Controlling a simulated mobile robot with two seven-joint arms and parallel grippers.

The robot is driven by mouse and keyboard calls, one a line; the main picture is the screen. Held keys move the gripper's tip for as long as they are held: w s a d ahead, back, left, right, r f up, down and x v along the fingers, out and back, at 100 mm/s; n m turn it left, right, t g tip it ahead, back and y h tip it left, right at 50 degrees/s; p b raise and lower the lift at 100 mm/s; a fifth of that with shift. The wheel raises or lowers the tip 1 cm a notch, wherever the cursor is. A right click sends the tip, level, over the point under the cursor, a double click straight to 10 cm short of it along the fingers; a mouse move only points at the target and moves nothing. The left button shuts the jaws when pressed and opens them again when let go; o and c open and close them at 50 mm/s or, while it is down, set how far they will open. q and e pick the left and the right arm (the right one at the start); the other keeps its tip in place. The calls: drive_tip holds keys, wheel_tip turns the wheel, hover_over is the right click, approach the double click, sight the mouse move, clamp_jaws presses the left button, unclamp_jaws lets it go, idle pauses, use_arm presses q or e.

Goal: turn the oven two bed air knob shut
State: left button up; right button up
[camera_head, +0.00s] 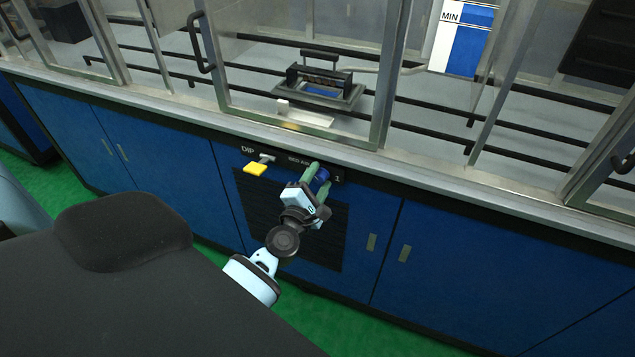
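A small blue knob (322,175) sits on the dark strip along the top of the blue cabinet front. Lettering that reads "BED AIR" is to its left and a "1" is to its right; I see no "2" by it. My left gripper (319,177) is at this knob, with one green fingertip on its upper left and the other on its lower right. The fingers partly hide the knob, and I cannot tell whether they touch it. My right gripper is not in view.
A yellow handle (256,168) marked "DIP" sticks out left of the knob. A metal ledge (420,170) runs above the strip, with framed glass panels over it. Below is a dark louvred panel (262,215). The cabinet front to the right is clear.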

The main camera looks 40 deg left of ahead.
use_arm(q)
drive_tip(key=shift+f, duration=0.15)
drive_tip(key=shift+s+d+f, duration=0.1)
drive_tip(key=shift+s+d, duration=0.05)
drive_tip(key=shift+s, duration=0.45)
drive_tip(key=v, duration=0.6)
drive_tip(key=shift+s, duration=0.35)
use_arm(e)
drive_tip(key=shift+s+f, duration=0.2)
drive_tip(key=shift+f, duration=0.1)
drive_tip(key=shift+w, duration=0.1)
